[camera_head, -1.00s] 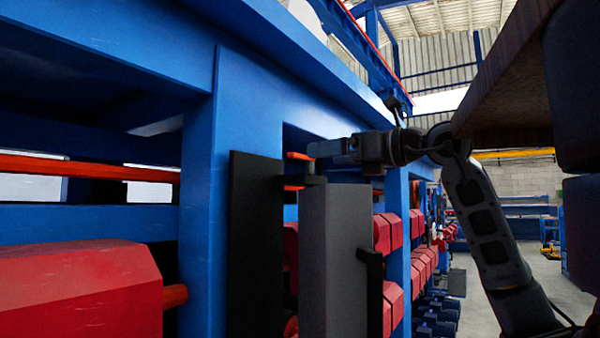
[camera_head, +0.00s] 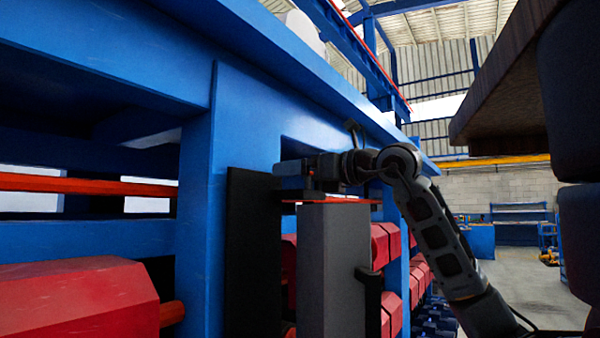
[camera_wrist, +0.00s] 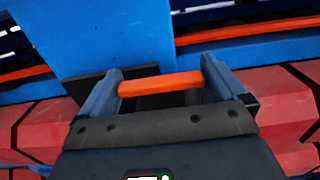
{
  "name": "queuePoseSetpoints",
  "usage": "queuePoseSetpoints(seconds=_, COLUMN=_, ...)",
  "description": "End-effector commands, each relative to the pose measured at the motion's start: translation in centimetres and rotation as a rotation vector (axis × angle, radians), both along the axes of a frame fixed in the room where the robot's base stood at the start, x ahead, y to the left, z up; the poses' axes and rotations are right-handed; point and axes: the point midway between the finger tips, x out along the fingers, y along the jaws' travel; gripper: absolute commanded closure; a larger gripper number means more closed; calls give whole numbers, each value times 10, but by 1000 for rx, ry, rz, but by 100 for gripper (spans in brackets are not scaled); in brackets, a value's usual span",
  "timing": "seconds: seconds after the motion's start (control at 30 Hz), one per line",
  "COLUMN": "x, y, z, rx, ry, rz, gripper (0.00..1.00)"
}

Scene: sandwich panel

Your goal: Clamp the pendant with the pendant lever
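A tall grey box, apparently the pendant (camera_head: 335,270), stands upright beside a black plate (camera_head: 253,260) at the blue post. A thin orange bar, apparently the pendant lever (camera_head: 352,200), shows level at the box's top edge. My gripper (camera_head: 283,170) is above the top of the box, near the black plate. In the wrist view, the fingers of my gripper (camera_wrist: 162,85) stand wide apart. An orange bar (camera_wrist: 160,83) spans the gap between them. Whether its ends touch the fingers is unclear. The lever's pivot is hidden.
The blue frame (camera_head: 195,220) borders the box on the left, with a blue beam above. Red blocks (camera_head: 75,300) sit in the rack at lower left, and more lie behind the box. Open floor (camera_head: 505,280) lies at right.

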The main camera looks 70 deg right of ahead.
Motion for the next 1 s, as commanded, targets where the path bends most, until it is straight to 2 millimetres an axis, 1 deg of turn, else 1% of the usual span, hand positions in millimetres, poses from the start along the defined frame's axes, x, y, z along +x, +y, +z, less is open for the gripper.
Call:
queuePoseSetpoints(seconds=0.03, x=0, y=0, z=0, rx=0, ry=0, rz=0, gripper=8)
queuePoseSetpoints(seconds=0.07, x=0, y=0, z=0, rx=0, ry=0, rz=0, gripper=11)
queuePoseSetpoints(seconds=0.6, x=0, y=0, z=0, rx=0, ry=0, rz=1, gripper=62)
queuePoseSetpoints(seconds=0.83, x=-1, y=1, z=0, rx=1, ry=0, rz=18, gripper=63)
queuePoseSetpoints(seconds=1.0, x=-3, y=0, z=-1, rx=3, ry=-2, rz=78, gripper=63)
